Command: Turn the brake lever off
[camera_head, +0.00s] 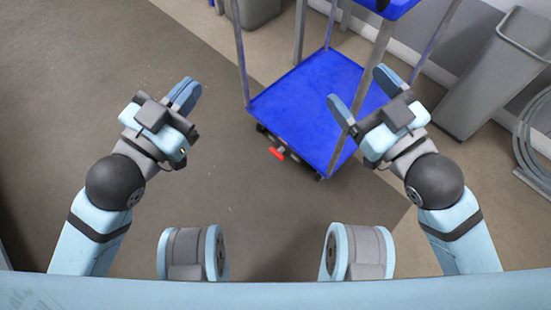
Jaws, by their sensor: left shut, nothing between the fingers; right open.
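A small red brake lever (276,153) sticks out low at the near edge of a blue cart, beside its wheels. The cart's lower shelf (300,100) is a flat blue platform between grey posts. My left gripper (192,88) is shut and empty, to the left of the cart and apart from the lever. My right gripper (358,88) is open and empty, with its fingers over the right part of the blue shelf in the picture. It is also apart from the lever. I cannot tell the lever's exact tilt.
A grey bin (495,75) stands at the right by the wall. Another grey bin (258,10) is at the top behind the cart. A coiled grey thing (538,140) is at the right edge. The brown floor (120,50) at the left is clear.

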